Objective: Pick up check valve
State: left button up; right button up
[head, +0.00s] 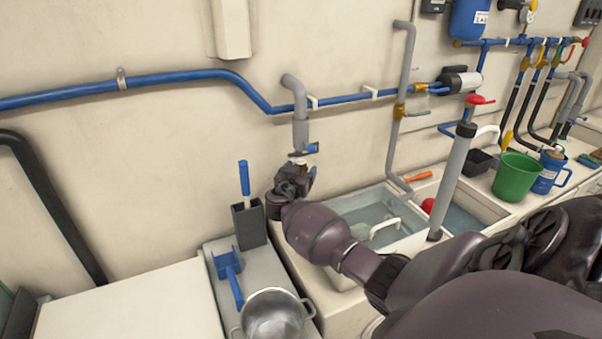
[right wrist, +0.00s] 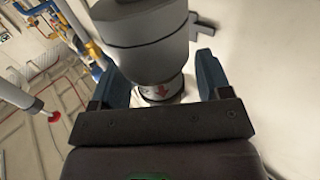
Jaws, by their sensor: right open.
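The check valve appears to be the short pale metallic cylinder with a red arrow (right wrist: 161,91), directly below a wider grey pipe end (right wrist: 140,40) in the right wrist view. In the head view, a small pale part (head: 301,162) shows below the grey wall pipe, mostly hidden by my gripper. My right gripper (head: 304,160) is at the lower end of that pipe. In the right wrist view its two blue-grey fingers (right wrist: 161,78) stand apart, one on each side of the cylinder. I cannot tell whether they touch it. My left gripper is not in view.
A dark holder (head: 249,224) with a blue-handled tool, a blue scoop (head: 228,267) and a metal pot (head: 273,315) stand below and left. A sink (head: 372,222), a grey upright pump tube (head: 453,180) and a green bucket (head: 515,177) are to the right. Blue pipe (head: 180,77) runs along the wall.

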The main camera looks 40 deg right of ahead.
aim_at(301, 161)
jog(key=c, duration=1.2)
jog(key=shift+r, duration=0.55)
notch_tip(301, 161, up, 2)
jog(key=shift+r, duration=0.25)
jog(key=b+v, duration=0.1)
jog(key=v, duration=1.7)
jog(key=shift+b, duration=0.3)
jog(key=shift+f+b, duration=0.1)
jog(key=shift+b, duration=0.25)
